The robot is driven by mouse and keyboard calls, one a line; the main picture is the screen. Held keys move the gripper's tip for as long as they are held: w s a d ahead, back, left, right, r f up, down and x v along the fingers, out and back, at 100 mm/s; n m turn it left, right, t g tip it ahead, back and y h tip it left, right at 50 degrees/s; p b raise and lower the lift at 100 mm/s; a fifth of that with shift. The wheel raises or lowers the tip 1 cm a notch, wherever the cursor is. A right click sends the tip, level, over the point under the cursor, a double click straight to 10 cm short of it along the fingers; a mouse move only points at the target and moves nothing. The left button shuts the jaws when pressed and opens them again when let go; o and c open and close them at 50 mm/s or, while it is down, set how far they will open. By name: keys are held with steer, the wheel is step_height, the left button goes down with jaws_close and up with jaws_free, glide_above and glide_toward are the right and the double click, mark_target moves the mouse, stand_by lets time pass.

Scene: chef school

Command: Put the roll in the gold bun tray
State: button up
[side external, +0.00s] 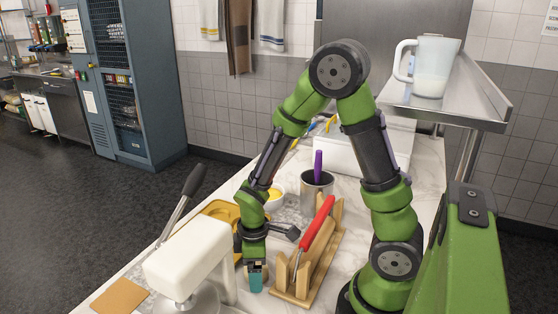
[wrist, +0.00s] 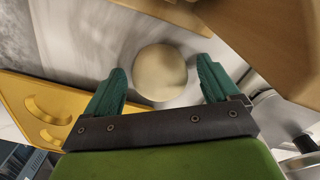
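The roll (wrist: 160,72) is a round, pale beige shape on the marble counter in the wrist view. It lies between the two teal fingers of my gripper (wrist: 160,65), with a small gap on each side. My gripper is open and points down at the counter in the side view (side external: 256,276). The roll cannot be made out in the side view. The gold bun tray (wrist: 45,92) has rounded hollows and lies at the left of the wrist view. In the side view the tray (side external: 222,208) is behind my gripper, partly hidden by my arm and a white appliance.
A wooden rack (side external: 318,268) with a red-handled tool (side external: 318,222) stands close right of my gripper. The white appliance (side external: 187,256) with a long lever stands close left. A metal pot (side external: 316,190) and a yellow bowl (side external: 274,198) stand behind. A brown board (side external: 120,296) lies front left.

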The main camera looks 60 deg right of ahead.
steer(key=shift+r, duration=0.1)
step_height(320, 180, up, 11)
steer(key=shift+o, duration=0.4)
steer(key=shift+r, duration=0.6)
step_height(320, 180, up, 5)
steer(key=m, duration=0.5)
steer(key=shift+m, duration=0.5)
steer(key=f, duration=1)
steer(key=shift+s+f, duration=0.25)
steer(key=shift+s, duration=0.05)
steer(key=shift+w+f, duration=0.15)
steer(key=shift+f, duration=1.2)
steer(key=shift+w+f, duration=0.1)
steer(key=shift+f, duration=1.25)
